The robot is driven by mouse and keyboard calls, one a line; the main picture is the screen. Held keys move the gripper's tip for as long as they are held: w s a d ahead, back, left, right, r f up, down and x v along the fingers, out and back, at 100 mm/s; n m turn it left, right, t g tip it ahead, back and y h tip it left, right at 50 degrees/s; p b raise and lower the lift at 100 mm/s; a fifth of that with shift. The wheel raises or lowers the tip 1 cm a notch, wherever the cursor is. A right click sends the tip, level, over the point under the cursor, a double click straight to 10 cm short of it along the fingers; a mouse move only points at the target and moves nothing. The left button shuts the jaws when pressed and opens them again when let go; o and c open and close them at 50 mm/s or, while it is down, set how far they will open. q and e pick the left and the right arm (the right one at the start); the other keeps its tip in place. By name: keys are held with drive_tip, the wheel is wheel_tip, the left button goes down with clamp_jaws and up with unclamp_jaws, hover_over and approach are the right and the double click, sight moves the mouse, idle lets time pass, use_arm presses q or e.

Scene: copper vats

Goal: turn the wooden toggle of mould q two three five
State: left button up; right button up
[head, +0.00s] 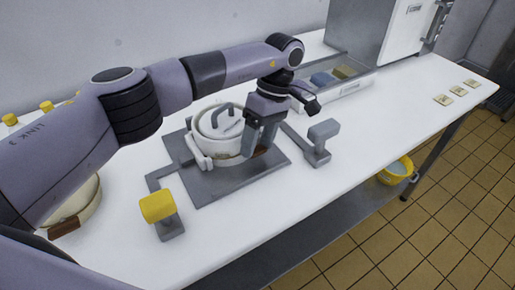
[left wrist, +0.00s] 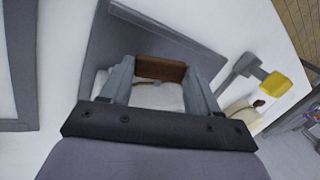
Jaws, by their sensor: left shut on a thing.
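A round white mould (head: 222,130) with a grey handle on its lid stands on a grey plate (head: 218,186) on the white table. Its brown wooden toggle (left wrist: 158,68) lies between the fingers of my left gripper (left wrist: 150,82) in the left wrist view. In the head view my left gripper (head: 262,138) points down at the mould's right front side and is shut on the toggle, which it mostly hides. I can read no number on the mould. My right gripper is not in view.
A second cream mould (head: 88,200) with a brown toggle (head: 65,228) is partly behind my left arm. A yellow-headed post (head: 157,206) and a grey-headed post (head: 321,130) flank the plate. Small cards (head: 443,100) lie at the far right. The table's right front is clear.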

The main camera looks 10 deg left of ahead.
use_arm(q)
drive_tip(key=shift+w+f+g+y+b, duration=0.15)
drive_tip(key=shift+f+g+y+b, duration=0.25)
drive_tip(key=shift+b, duration=0.75)
drive_tip(key=shift+r, duration=0.2)
drive_tip(key=shift+d+b, duration=0.1)
drive_tip(key=shift+b, duration=0.2)
drive_tip(key=shift+r, duration=0.1)
drive_tip(key=o, duration=1.1)
drive_tip(key=shift+c, duration=0.2)
